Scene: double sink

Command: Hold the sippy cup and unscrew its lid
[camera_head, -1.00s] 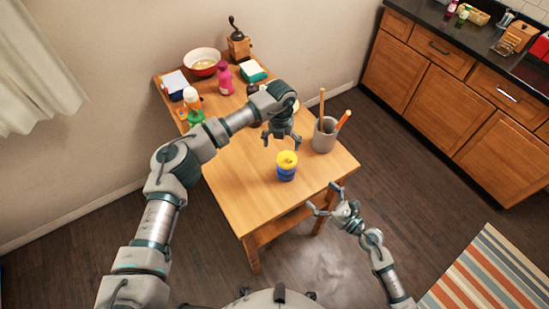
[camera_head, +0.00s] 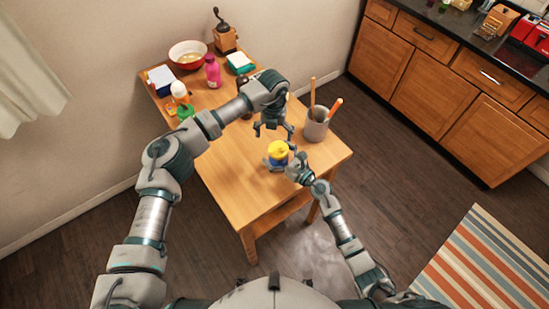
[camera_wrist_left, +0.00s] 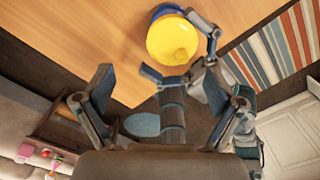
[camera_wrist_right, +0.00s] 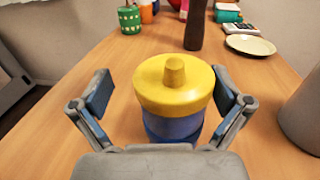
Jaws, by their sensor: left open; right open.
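The sippy cup stands upright on the wooden table, with a blue body (camera_wrist_right: 172,126) and a yellow lid (camera_head: 278,149) with a spout. In the right wrist view the yellow lid (camera_wrist_right: 173,86) is between the open fingers of my right gripper (camera_wrist_right: 168,98), with a gap visible at the left finger. My left gripper (camera_head: 275,130) is open and empty, pointing down just behind the cup in the head view. In the left wrist view the lid (camera_wrist_left: 172,40) lies beyond the open fingers (camera_wrist_left: 163,105).
A grey utensil holder (camera_head: 317,127) with wooden handles stands close to the right of the cup. A pink bottle (camera_head: 212,72), a red-rimmed bowl (camera_head: 188,54) and a grinder (camera_head: 224,36) stand at the back. The table's front left part (camera_head: 232,190) is clear.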

